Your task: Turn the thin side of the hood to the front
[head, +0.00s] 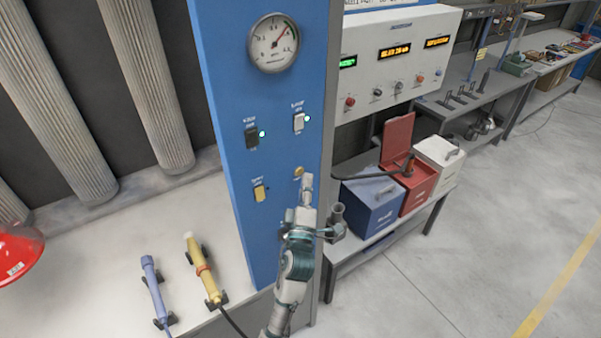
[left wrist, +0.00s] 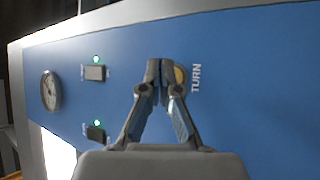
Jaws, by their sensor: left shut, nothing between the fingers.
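A red hood (head: 18,252) hangs at the left edge of the head view, partly cut off; I cannot tell which of its sides is thin. A blue control panel (head: 225,75) stands in the middle. Its round yellow button (head: 298,171) also shows in the left wrist view (left wrist: 179,76), beside the word TURN. My left gripper (head: 307,180) is shut and empty, its fingertips (left wrist: 155,78) right at the button and partly covering it. I cannot tell whether they touch it. My right gripper is out of view.
The panel also carries a gauge (head: 273,43), a black switch (head: 251,135) and a white switch (head: 299,123) with green lights, and a yellow switch (head: 260,192). Yellow (head: 205,270) and blue (head: 154,288) tools lie on the bench. Boxes (head: 372,205) stand right of my arm.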

